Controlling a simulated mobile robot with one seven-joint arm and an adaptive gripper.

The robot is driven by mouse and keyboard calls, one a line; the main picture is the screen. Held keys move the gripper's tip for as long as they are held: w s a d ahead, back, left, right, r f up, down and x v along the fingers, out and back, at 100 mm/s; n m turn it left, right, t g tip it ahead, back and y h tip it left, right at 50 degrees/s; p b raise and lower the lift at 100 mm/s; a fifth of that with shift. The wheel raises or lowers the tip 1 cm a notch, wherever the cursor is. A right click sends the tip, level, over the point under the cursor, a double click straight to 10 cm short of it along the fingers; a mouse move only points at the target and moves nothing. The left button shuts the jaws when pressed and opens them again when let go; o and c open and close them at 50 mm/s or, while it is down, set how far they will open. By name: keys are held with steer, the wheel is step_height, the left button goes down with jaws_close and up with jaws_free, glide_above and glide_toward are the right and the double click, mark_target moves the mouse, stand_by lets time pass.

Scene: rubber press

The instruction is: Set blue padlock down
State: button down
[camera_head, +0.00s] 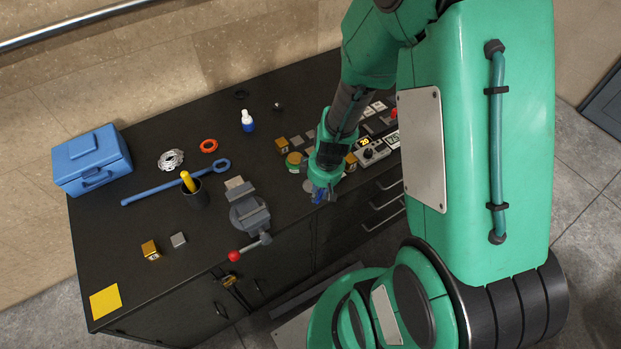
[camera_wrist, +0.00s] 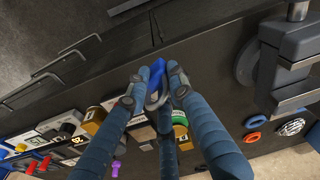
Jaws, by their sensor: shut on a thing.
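The blue padlock (camera_wrist: 157,74) is held between the fingertips of my gripper (camera_wrist: 158,85) in the wrist view; the fingers cover part of it. In the head view my gripper (camera_head: 322,190) is at the front edge of the dark workbench, right of the vise, with the small blue padlock (camera_head: 318,196) at its tip. My gripper is shut on the padlock. I cannot tell whether the padlock touches the bench top (camera_head: 150,222).
A grey vise (camera_head: 250,212) with a red-ended handle stands left of my gripper. A blue toolbox (camera_head: 92,158), a blue wrench (camera_head: 150,193), a black cup (camera_head: 195,194) and a yellow square (camera_head: 105,301) lie farther left. Small blocks and a meter (camera_head: 372,152) crowd the right. The front left is mostly clear.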

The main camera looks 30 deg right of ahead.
steer(key=w, duration=0.2)
steer(key=w+d, duration=0.1)
steer(key=w, duration=0.2)
steer(key=w+d, duration=0.1)
steer(key=w, duration=0.2)
steer(key=shift+w+d+f+p, duration=0.1)
steer(key=shift+w+f+p, duration=0.1)
steer(key=shift+f+p, duration=0.15)
steer(key=shift+f, duration=0.15)
steer(key=shift+f, duration=1.65)
steer(key=shift+f, duration=0.1)
steer(key=c, duration=1.5)
jaws_free()
steer(key=shift+b, duration=0.3)
steer(key=r, duration=0.4)
steer(key=s+r, duration=0.1)
steer(key=r, duration=0.3)
steer(key=r+p, duration=0.1)
steer(key=r, duration=0.3)
steer(key=shift+s+d, duration=0.25)
steer(key=shift+s, duration=0.05)
steer(key=shift+r, duration=0.1)
